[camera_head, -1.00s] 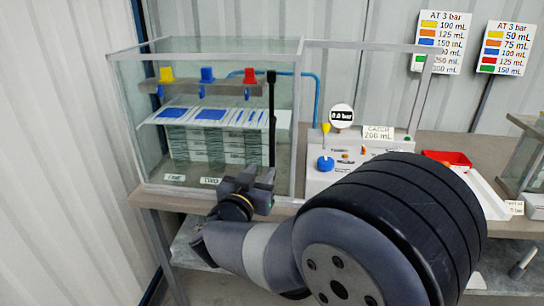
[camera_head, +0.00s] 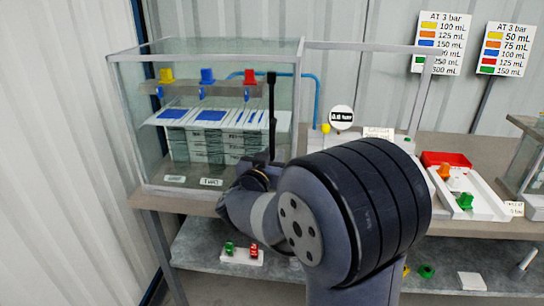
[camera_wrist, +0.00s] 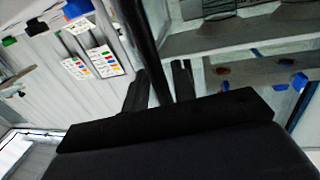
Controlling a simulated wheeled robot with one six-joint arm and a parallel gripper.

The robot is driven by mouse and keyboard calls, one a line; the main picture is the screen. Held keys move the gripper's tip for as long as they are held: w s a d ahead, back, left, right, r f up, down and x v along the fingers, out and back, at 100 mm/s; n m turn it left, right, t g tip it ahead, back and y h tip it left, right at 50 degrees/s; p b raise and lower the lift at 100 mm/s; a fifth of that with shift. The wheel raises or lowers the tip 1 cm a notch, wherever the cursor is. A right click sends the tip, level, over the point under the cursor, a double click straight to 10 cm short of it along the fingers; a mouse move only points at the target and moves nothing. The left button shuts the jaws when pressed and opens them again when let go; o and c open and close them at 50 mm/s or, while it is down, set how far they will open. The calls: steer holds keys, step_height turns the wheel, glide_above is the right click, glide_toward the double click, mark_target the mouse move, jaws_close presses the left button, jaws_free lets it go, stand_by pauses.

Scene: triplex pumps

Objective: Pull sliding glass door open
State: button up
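The sliding glass door (camera_head: 222,135) covers the front of the glass case at left in the head view. Its upright black handle (camera_head: 271,110) is near the door's right edge. The handle is also a dark bar in the wrist view (camera_wrist: 148,45). My gripper (camera_head: 264,160) is at the handle's lower end, partly hidden by my own arm. In the wrist view its two dark fingers (camera_wrist: 160,88) stand apart, one on each side of the bar. A gap seems to show beside the bar, so the gripper looks open around the handle; contact is unclear.
An empty metal frame (camera_head: 432,75) extends right of the case. Inside the case are yellow (camera_head: 167,75), blue (camera_head: 207,75) and red (camera_head: 248,77) parts above stacked blocks. A white tray (camera_head: 482,200) with coloured parts lies right on the bench (camera_head: 160,200).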

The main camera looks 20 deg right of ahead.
jaws_close()
steer(key=shift+d, duration=0.1)
